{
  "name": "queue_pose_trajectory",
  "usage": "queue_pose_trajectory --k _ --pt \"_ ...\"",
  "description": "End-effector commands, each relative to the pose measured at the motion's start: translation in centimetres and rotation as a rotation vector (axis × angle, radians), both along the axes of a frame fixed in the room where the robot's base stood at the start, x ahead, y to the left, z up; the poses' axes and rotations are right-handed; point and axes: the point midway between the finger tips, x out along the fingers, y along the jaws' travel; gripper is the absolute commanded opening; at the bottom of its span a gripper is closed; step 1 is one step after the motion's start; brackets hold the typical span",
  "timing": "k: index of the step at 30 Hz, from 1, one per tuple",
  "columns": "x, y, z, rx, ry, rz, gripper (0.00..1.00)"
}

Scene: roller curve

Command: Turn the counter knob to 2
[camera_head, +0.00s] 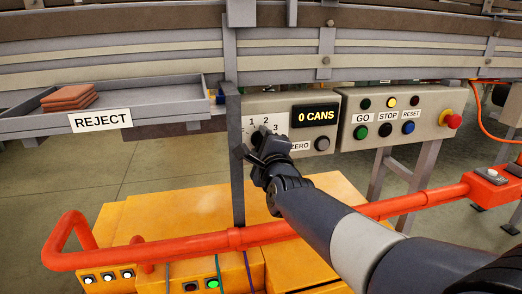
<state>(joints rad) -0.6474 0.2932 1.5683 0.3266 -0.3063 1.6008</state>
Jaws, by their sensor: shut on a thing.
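The counter panel (287,103) is a beige box under the conveyor. Its black display (315,116) reads "0 CANS". Dial marks 1, 2 and 3 show on the panel's left side. My gripper (259,142) is at the dial below these numbers, shut on the counter knob. The knob is mostly hidden behind my gripper, and I cannot tell which number it points to. A round grey button (322,143) beside a ZERO label sits at the panel's lower right.
A second panel (397,104) with GO, STOP and RESET buttons and a red emergency button (451,120) stands to the right. A REJECT tray (160,108) with brown pieces is at left. A grey post (233,160) stands close left of my gripper. An orange rail (330,218) crosses in front.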

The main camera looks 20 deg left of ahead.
Motion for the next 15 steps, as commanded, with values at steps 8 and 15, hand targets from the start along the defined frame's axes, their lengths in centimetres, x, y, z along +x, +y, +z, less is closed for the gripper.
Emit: queue_pose_trajectory --k 8,15 --pt "0.02 -0.01 -0.10 0.006 0.007 0.000 0.24" --pt "0.02 -0.01 -0.09 0.004 0.006 0.000 0.53"
